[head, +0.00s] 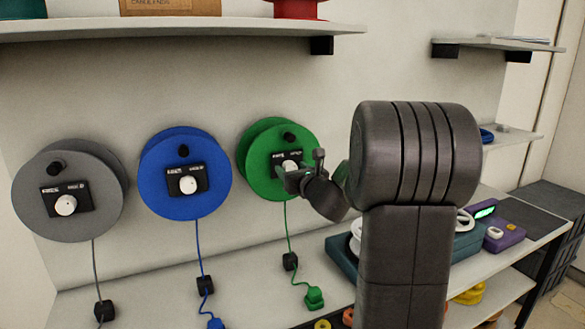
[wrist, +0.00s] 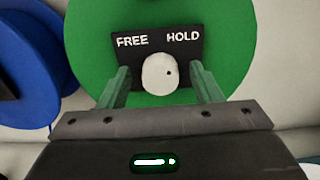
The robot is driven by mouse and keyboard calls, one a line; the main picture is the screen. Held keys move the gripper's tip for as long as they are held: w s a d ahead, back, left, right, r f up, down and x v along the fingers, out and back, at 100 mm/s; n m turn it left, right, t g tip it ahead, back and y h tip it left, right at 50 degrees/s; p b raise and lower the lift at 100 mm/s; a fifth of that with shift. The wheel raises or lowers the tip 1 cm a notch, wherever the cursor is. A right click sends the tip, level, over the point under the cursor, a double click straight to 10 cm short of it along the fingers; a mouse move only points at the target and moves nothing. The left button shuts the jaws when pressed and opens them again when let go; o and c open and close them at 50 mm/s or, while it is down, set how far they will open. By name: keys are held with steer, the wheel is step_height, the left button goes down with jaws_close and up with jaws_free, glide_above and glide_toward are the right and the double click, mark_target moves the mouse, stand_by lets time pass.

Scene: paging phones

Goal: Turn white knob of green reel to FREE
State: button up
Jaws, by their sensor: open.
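The green reel (head: 262,165) hangs on the wall as the rightmost of three reels. In the wrist view it fills the background (wrist: 230,60). Its black plate (wrist: 130,53) is labelled FREE on the left and HOLD on the right. The white knob (wrist: 157,76) sits below the labels, with a small dark dot on its right side, toward HOLD. My gripper (wrist: 160,70) is open, with one finger on each side of the knob. Gaps show between the fingers and the knob. In the head view my gripper (head: 303,171) partly covers the plate and knob.
A blue reel (head: 160,190) and a grey reel (head: 105,200) with similar knobs hang to the left. A shelf (head: 200,29) runs above. Cords hang down to plugs, including a green one (head: 314,298). A teal device and a purple device (head: 505,236) stand at right.

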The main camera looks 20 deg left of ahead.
steer(key=shift+w+a, duration=0.2)
steer(key=shift+a, duration=0.05)
steer(key=c, duration=1)
steer(key=shift+f+b, duration=0.1)
steer(key=shift+b, duration=0.25)
steer(key=shift+s+a+f+n+b, duration=0.1)
steer(key=shift+n+b, duration=4.2)
steer(key=shift+n, duration=0.15)
steer(key=shift+s+f+n+b, duration=0.1)
steer(key=shift+n+b, duration=4.2)
steer(key=shift+n, duration=0.15)
steer(key=shift+r, duration=0.1)
